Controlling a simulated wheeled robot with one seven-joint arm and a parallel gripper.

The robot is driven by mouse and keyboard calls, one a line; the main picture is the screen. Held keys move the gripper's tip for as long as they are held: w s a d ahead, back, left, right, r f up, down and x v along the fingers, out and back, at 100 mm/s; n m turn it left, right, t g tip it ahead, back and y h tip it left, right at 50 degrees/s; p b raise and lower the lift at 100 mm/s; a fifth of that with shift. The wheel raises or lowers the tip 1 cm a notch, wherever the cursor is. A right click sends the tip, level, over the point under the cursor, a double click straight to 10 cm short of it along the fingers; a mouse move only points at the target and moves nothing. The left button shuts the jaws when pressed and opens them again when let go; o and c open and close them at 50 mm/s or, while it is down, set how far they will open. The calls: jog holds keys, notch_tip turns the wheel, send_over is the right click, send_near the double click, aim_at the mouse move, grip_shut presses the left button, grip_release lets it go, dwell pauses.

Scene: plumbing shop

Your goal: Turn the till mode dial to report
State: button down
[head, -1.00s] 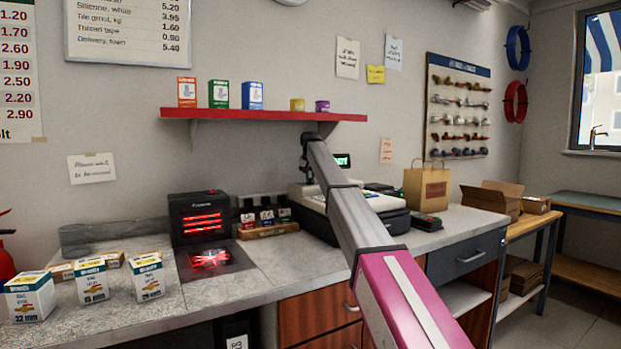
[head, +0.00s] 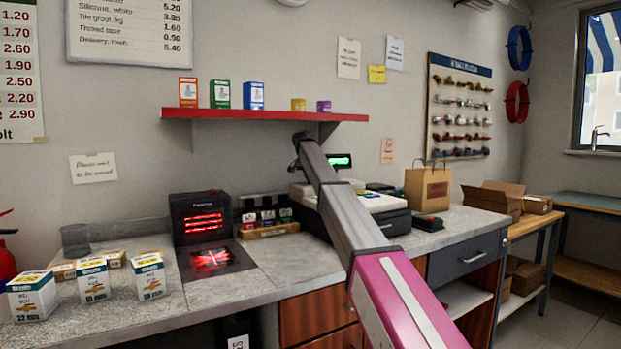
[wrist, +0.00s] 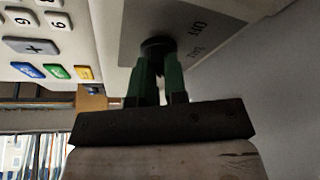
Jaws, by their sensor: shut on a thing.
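The till (head: 375,203) stands on the counter behind my arm, its small display (head: 340,161) lit green. In the wrist view its keypad (wrist: 38,47) shows at the upper left. The dark round mode dial (wrist: 158,46) sits on this plate. My gripper (wrist: 158,68) has its green fingers closed on the dial, which they partly hide. The dial's pointer and the report mark cannot be made out. In the head view my arm hides the gripper.
A scanner with red lights (head: 203,222) and several small boxes (head: 92,280) stand on the counter to the left. A paper bag (head: 428,188) and a card reader (head: 428,222) are right of the till. A red shelf (head: 262,115) hangs above.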

jog(key=shift+f, duration=0.25)
jog(key=c, duration=1.2)
grip_release()
jog(key=shift+o, duration=0.2)
jog(key=shift+r, duration=0.1)
jog(key=shift+s+r, duration=0.1)
jog(key=shift+r, duration=0.3)
jog(key=shift+v, duration=1)
jog(key=s+a, duration=0.5)
jog(key=s, duration=0.5)
jog(key=shift+s+a, duration=0.3)
jog(key=shift+s, duration=0.1)
